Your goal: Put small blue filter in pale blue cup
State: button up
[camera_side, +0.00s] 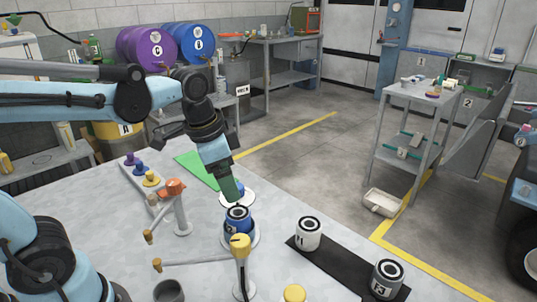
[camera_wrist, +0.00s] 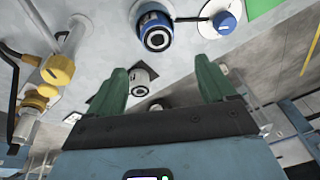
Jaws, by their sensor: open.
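My gripper (camera_side: 230,190), with green fingers, points down over the table behind the blue filter in the side view. Its fingers stand apart and empty in the wrist view (camera_wrist: 161,68). A blue filter (camera_side: 238,221) with a dark ringed top stands upright on a pale round base; it also shows in the wrist view (camera_wrist: 153,30), ahead of the fingers. A smaller blue piece (camera_wrist: 225,22) with a white centre sits on a white disc (camera_wrist: 209,30) to its right. That disc (camera_side: 246,198) is partly hidden by my gripper in the side view. I cannot clearly make out a pale blue cup.
An orange-topped stand (camera_side: 174,187) and a yellow-topped stand (camera_side: 240,245) have side arms near the filter. Two white filters (camera_side: 309,233) (camera_side: 386,279) stand on a black strip (camera_side: 333,265). A dark grey cup (camera_side: 168,291) is at the front.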

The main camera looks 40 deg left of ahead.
jog(key=n+t, duration=0.1)
jog(key=s+f+n+t, duration=0.1)
jog(key=n, duration=0.1)
jog(key=s+f+n+t, duration=0.1)
jog(key=n+t, duration=0.1)
jog(key=shift+s, duration=0.25)
